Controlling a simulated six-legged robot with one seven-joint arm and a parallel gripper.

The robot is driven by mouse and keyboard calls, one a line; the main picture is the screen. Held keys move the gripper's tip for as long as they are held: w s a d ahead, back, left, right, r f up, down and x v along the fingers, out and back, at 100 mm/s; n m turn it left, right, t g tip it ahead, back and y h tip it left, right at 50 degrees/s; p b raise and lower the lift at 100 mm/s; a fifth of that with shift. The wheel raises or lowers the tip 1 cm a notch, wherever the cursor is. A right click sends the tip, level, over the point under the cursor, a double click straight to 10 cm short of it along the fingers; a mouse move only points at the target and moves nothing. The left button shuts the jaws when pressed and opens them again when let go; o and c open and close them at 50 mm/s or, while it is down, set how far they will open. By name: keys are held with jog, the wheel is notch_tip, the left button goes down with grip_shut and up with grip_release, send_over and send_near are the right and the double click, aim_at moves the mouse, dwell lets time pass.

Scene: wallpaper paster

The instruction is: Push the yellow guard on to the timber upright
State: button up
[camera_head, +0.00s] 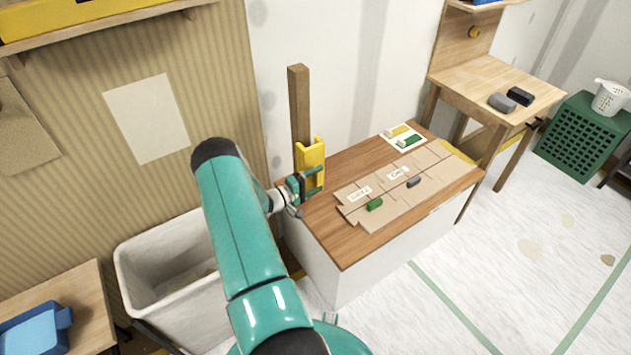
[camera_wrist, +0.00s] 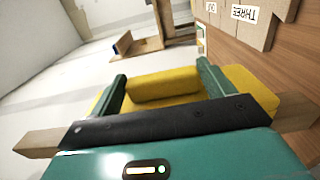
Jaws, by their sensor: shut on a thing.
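The timber upright (camera_head: 299,100) is a brown square post standing at the left back end of the wooden bench top. The yellow guard (camera_head: 311,165) is a channel-shaped piece against the lower part of the post. In the wrist view the guard (camera_wrist: 165,84) lies between the two green fingers, and the timber (camera_wrist: 40,142) shows on both sides of the black gripper bar. My gripper hides where guard and post meet, so I cannot tell how far the guard is on.
A white bin (camera_head: 130,262) stands at left.

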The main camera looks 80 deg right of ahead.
jog(key=shift+w+d, duration=1.55)
jog(key=shift+w, duration=0.25)
jog(key=o, duration=0.9)
jog(key=shift+s, duration=0.1)
jog(key=shift+s+a, duration=2.3)
jog(key=shift+s, duration=0.25)
